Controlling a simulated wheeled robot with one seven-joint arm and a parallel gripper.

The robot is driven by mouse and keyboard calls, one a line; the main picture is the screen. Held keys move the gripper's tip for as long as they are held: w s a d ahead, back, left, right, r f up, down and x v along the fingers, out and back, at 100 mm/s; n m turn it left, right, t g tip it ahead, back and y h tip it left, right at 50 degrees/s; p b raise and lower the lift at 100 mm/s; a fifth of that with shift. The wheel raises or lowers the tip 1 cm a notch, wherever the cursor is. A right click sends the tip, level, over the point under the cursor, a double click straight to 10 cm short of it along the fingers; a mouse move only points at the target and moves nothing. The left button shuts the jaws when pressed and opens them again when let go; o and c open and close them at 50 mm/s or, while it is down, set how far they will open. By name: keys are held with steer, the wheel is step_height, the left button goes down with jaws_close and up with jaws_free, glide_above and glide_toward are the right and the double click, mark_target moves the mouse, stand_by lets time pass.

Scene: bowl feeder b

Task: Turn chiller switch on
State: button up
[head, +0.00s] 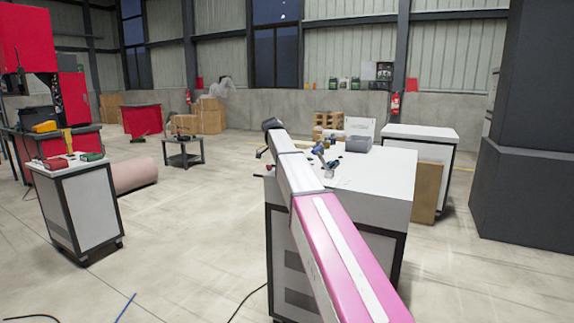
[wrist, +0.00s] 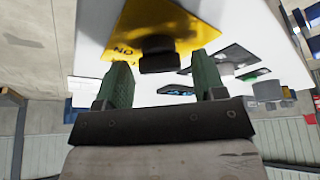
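In the wrist view a black switch knob (wrist: 157,54) stands out from a yellow plate (wrist: 185,22) with partly visible dark lettering, on a white panel (wrist: 92,40). My gripper (wrist: 161,76) has two green fingers spread apart, one to each side of the knob in the picture. The fingers look open and empty, with a gap between each finger and the knob. I cannot tell how far the fingertips are from the plate. In the head view my arm reaches forward, and its far end (head: 264,150) is small beside the white-topped cabinet; the switch cannot be made out there.
Other dark fittings (wrist: 230,60) and a small display (wrist: 176,90) sit on the panel to the right. A white-topped cabinet (head: 360,185) with small tools on it stands right of my arm. A smaller cart (head: 75,205) stands at left, with open floor between.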

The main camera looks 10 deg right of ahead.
stand_by(0.3)
steer(key=v, duration=1)
steer(key=shift+a+r, duration=0.2)
steer(key=shift+r, duration=0.15)
steer(key=shift+s, duration=0.1)
